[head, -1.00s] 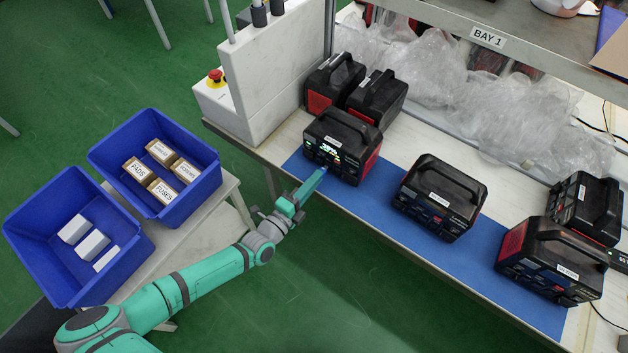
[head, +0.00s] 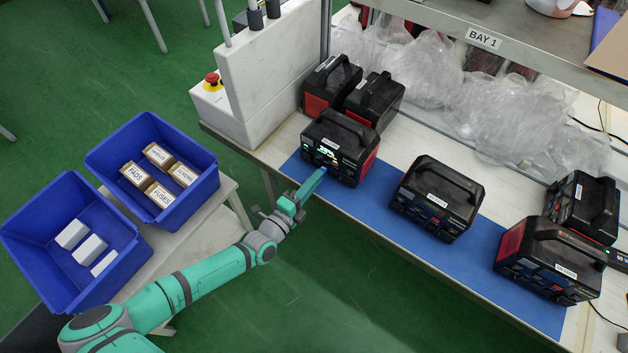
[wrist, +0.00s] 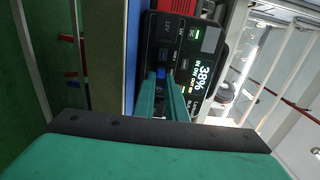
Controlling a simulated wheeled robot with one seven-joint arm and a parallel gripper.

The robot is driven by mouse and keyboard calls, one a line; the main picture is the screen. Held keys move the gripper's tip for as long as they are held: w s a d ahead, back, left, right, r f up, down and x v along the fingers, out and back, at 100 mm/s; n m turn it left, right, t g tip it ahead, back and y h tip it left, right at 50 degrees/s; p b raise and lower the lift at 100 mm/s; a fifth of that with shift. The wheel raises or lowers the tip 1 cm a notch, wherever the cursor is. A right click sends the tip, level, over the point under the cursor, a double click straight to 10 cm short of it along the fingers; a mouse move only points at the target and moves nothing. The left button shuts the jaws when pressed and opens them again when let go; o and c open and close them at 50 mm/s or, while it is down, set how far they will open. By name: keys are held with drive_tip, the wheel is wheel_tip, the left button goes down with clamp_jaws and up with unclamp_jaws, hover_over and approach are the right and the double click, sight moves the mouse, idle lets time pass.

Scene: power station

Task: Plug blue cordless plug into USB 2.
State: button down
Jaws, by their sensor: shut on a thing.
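The power station with a lit display (head: 338,148) stands at the left end of the blue mat. Its front panel (wrist: 178,48) fills the middle of the wrist view, with the display reading 38% and several ports. My gripper (head: 322,172) points at the lower part of this panel. In the wrist view its fingers (wrist: 162,82) are shut on the blue plug (wrist: 161,73), right at the panel. The plug is mostly hidden between the fingers. I cannot tell whether it touches a port or sits in one, nor read which port it faces.
Other black power stations stand on the bench, one at the middle (head: 437,198) of the mat (head: 470,258) and several at right and behind. A white cabinet with a red stop button (head: 212,80) is at left. Blue bins (head: 200,190) stand on a side table. Plastic wrap (head: 430,60) lies behind.

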drive_tip(key=shift+w+d, duration=0.1)
drive_tip(key=shift+w, duration=0.05)
idle(0.4)
drive_tip(key=c, duration=1.7)
unclamp_jaws()
drive_tip(key=v, duration=1)
drive_tip(key=shift+s+a, duration=0.25)
drive_tip(key=shift+s, duration=0.05)
